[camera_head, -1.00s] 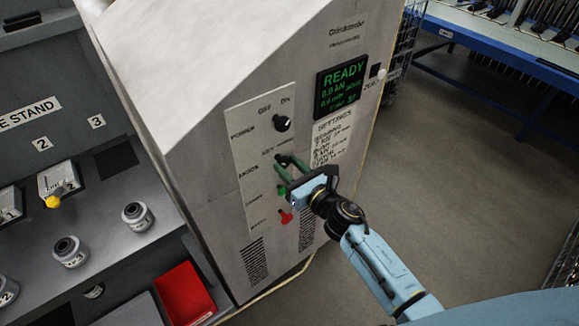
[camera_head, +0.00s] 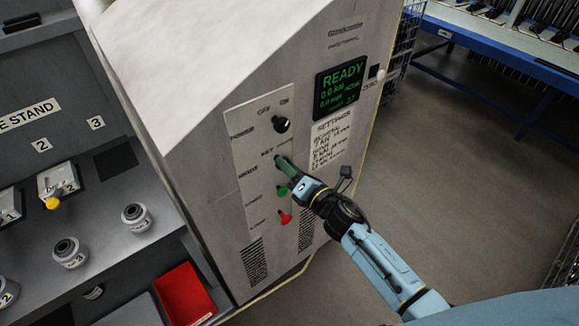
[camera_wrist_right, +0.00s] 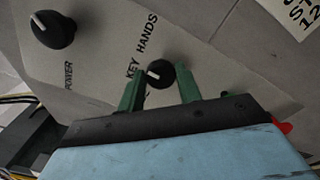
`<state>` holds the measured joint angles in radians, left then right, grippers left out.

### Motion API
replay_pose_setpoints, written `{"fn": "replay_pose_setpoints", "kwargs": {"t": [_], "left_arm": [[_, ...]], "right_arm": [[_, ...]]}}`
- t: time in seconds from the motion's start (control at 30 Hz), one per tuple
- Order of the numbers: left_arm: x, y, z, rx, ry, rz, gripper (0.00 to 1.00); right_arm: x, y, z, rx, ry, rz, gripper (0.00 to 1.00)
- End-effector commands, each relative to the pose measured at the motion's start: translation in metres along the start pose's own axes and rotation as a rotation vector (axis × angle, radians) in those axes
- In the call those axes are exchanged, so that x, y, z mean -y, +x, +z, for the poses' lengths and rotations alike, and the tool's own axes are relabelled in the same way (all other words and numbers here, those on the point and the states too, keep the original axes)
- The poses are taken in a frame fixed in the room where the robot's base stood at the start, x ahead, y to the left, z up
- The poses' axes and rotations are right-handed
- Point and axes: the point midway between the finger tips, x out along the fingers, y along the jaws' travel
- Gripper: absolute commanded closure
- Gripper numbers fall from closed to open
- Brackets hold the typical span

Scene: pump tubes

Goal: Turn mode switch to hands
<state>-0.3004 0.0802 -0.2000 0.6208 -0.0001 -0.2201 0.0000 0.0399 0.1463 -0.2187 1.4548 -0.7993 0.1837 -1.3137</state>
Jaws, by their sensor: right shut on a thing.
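The mode switch (camera_wrist_right: 158,74) is a round black knob with a white mark, below the printed words KEY and HANDS in the right wrist view. Its mark lies on the side toward KEY, but its exact direction is hard to tell. My right gripper (camera_head: 283,166) is at the mode row of the grey cabinet's panel, and its green fingers hide the knob in the head view. In the right wrist view the gripper (camera_wrist_right: 160,90) is shut on the knob, with one finger on each side. My left gripper is not in view.
The black power knob (camera_head: 282,124) is just above on the panel. A green button (camera_head: 282,191) and a red button (camera_head: 285,217) sit close below my gripper. The display (camera_head: 341,87) reads READY. A bench with a red bin (camera_head: 184,294) stands at left.

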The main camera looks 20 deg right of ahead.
Motion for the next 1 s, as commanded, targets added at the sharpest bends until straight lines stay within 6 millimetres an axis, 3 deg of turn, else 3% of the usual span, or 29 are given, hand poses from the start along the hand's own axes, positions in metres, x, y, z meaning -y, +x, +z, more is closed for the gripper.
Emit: {"fn": "replay_pose_setpoints", "kwargs": {"t": [0.6, 1.0], "left_arm": [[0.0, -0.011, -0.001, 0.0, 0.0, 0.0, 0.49], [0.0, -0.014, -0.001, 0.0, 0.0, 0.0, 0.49]], "right_arm": [[0.002, 0.0, 0.0, -0.001, 0.531, -0.001, 0.89], [0.003, 0.0, -0.001, -0.001, 0.685, -0.002, 0.89]]}}
